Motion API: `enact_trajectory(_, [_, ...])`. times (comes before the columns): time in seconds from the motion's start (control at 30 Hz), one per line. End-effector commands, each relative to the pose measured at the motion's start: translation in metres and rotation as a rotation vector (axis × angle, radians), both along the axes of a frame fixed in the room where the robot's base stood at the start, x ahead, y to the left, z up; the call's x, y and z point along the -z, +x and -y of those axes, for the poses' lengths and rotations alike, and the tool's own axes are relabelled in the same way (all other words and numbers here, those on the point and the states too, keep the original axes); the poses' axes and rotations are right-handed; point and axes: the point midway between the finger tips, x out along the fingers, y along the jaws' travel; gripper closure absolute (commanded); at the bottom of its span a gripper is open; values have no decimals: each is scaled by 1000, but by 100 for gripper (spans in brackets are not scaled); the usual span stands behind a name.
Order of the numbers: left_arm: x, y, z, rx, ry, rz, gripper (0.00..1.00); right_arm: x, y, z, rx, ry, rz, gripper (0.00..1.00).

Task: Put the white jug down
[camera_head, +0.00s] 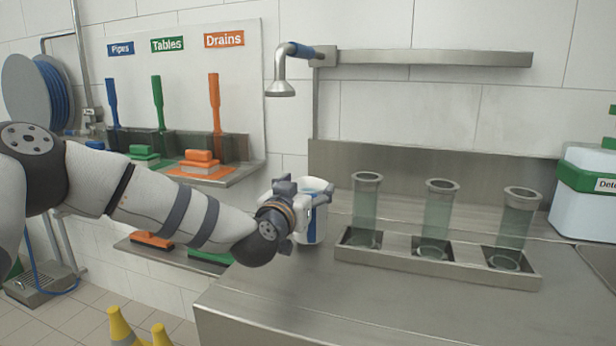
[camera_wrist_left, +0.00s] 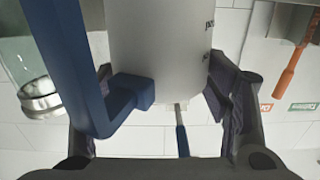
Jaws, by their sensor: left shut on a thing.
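In the left wrist view, the jug's pale body (camera_wrist_left: 160,45) and blue handle (camera_wrist_left: 75,65) fill the space between the dark fingers. Whether the jug's base touches the counter is hard to tell. My right gripper is not in view.
A steel rack (camera_head: 440,262) with three clear tubes stands right of the jug. A shower-like spout (camera_head: 281,88) hangs above it. A white and green detergent container (camera_head: 582,205) is at the far right. The front counter surface (camera_head: 340,310) is clear.

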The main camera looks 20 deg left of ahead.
Motion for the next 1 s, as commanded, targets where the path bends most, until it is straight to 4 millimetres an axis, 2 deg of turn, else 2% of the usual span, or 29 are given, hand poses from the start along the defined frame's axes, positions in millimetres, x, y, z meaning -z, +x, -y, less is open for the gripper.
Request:
enact_trajectory(0.47, [2,-1,0,0,0,6,72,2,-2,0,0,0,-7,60])
enact_trajectory(0.5, [2,-1,0,0,0,6,26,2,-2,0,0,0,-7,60])
enact_trajectory(0.6, [2,-1,0,0,0,6,7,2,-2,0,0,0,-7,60])
enact_trajectory(0.9, [3,-1,0,1,0,4,7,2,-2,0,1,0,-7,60])
enact_trajectory(1.0, [3,-8,0,1,0,3,7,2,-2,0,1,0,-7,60])
